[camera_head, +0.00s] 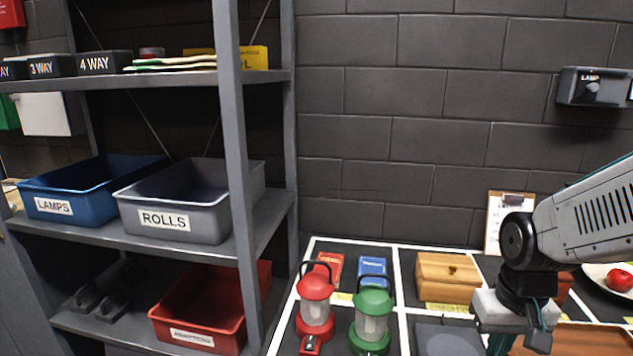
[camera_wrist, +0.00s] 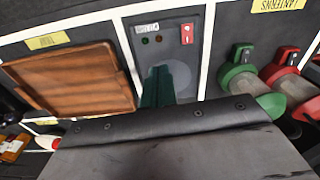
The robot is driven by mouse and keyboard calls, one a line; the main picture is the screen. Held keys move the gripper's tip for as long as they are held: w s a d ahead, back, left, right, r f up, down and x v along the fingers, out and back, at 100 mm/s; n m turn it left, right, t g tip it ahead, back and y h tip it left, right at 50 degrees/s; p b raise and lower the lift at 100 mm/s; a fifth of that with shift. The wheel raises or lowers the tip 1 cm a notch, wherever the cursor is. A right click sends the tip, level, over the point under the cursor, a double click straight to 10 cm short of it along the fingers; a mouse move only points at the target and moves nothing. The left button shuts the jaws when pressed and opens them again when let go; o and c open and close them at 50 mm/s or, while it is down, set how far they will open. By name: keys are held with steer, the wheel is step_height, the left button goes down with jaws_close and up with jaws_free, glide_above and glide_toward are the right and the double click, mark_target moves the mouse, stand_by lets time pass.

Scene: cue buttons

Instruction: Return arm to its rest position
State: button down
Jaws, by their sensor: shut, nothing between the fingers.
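My gripper (camera_head: 511,343) shows at the lower right in the head view, pointing down over the table beside the wooden box. Its teal fingers are shut and empty, and their ends are cut off by the frame's lower edge. In the wrist view the teal fingers of my gripper (camera_wrist: 157,90) show in front of a grey panel (camera_wrist: 185,57) with small indicator dots and a red switch (camera_wrist: 187,33). I cannot tell whether the fingertips touch the panel.
A red lantern (camera_head: 315,300) and a green lantern (camera_head: 371,318) stand left of my gripper. A wooden box (camera_head: 447,277) and a clipboard (camera_head: 494,225) are behind it. A brown tray (camera_wrist: 78,80) lies beside the panel. A shelf (camera_head: 233,130) with bins stands left.

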steer(key=s+a+r+n, duration=0.1)
steer(key=s+a+r, duration=0.1)
steer(key=s+r, duration=0.9)
steer(key=shift+s+a+t, duration=0.3)
steer(key=shift+a+t, duration=0.1)
